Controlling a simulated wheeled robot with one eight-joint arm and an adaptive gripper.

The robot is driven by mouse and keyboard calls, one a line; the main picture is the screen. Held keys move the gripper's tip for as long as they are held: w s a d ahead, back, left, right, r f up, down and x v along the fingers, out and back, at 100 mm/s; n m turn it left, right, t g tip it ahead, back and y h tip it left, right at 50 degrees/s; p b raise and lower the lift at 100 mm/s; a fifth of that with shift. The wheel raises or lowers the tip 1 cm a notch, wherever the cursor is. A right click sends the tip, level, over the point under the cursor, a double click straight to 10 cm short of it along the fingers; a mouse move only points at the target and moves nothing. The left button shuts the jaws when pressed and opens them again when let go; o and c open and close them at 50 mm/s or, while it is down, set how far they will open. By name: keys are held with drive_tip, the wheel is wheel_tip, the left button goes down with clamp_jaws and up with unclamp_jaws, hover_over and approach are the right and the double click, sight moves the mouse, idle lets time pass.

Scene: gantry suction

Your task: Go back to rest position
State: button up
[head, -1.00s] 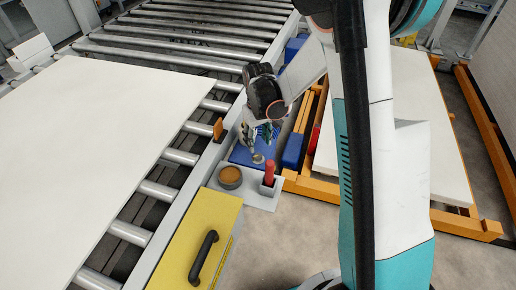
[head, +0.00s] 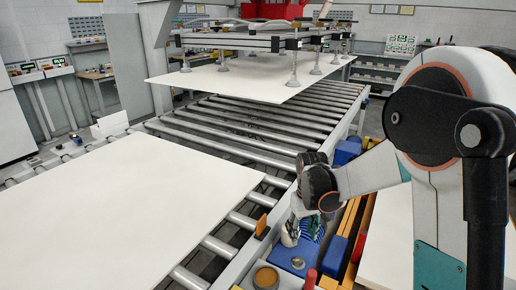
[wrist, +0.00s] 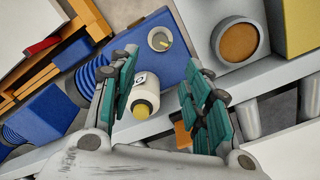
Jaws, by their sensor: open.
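My gripper (wrist: 160,105) is open and empty in the wrist view, its two teal-padded fingers apart. Below it is a blue unit (wrist: 150,50) with a ribbed blue hose and a white cylinder with a yellow end (wrist: 143,105). It cannot be told how far the fingers are above the cylinder. In the head view my gripper (head: 298,232) hangs over the same blue unit (head: 290,256), beside the roller conveyor (head: 235,132).
A white board (head: 130,215) lies on the rollers at left. A gantry with suction cups (head: 265,45) is above another white board (head: 240,78) at the back. A round brown-topped part (head: 266,278) and a red handle (head: 309,279) stand near my gripper.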

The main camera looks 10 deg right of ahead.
drive_tip(key=s+r+m+t, duration=0.1)
drive_tip(key=s+r+t, duration=0.2)
drive_tip(key=s+r, duration=0.75)
drive_tip(key=s+r+m+t, duration=0.1)
drive_tip(key=s+r+t, duration=0.3)
drive_tip(key=s, duration=0.8)
drive_tip(key=shift+s+r, duration=0.25)
drive_tip(key=shift+r, duration=0.65)
